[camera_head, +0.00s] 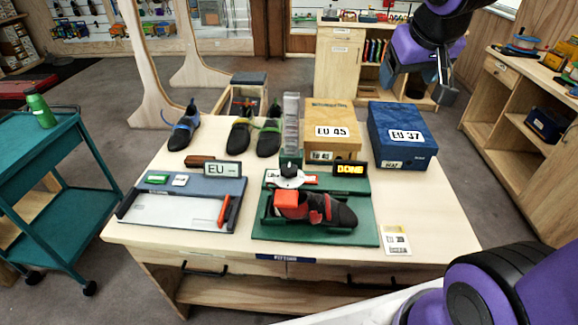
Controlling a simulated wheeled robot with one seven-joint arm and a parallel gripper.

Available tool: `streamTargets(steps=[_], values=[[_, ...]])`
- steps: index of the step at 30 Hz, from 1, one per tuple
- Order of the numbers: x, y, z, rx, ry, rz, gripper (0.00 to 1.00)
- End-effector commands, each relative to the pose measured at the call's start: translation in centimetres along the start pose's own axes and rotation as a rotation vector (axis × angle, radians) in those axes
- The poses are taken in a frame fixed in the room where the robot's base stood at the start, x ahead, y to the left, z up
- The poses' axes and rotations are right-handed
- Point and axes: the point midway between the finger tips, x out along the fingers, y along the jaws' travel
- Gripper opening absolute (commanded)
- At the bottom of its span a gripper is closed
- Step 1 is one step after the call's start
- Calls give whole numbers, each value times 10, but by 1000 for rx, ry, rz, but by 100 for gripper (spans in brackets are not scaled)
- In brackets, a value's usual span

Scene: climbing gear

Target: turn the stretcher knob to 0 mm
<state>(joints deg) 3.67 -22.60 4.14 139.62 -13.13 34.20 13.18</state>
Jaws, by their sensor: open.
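The shoe stretcher (258,231) is a green board on the table. A dark shoe with red parts (338,214) lies on it, with a red block (286,199) at its left end. The stretcher knob (289,168) is dark and stands behind the red block, above a white dial disc (287,181). The knob's reading is too small to tell. A black sign reading DONE (349,169) stands to its right. My gripper (446,90) is open and empty at the upper right, well apart from the knob.
A measuring board (180,210) with an EU display (222,169) lies left of the stretcher. Behind stand loose shoes (268,137), a yellow EU 45 box (331,118) and a blue EU 37 box (402,132). A card (396,240) lies front right. The table's right side is clear.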

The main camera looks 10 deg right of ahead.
Motion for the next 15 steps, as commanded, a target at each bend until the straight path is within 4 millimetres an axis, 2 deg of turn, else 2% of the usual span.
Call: streamTargets(steps=[10, 15], values=[[-34, -8, 32, 59, -54, -57, 75], [-41, -23, 40, 152, -127, -107, 75]])
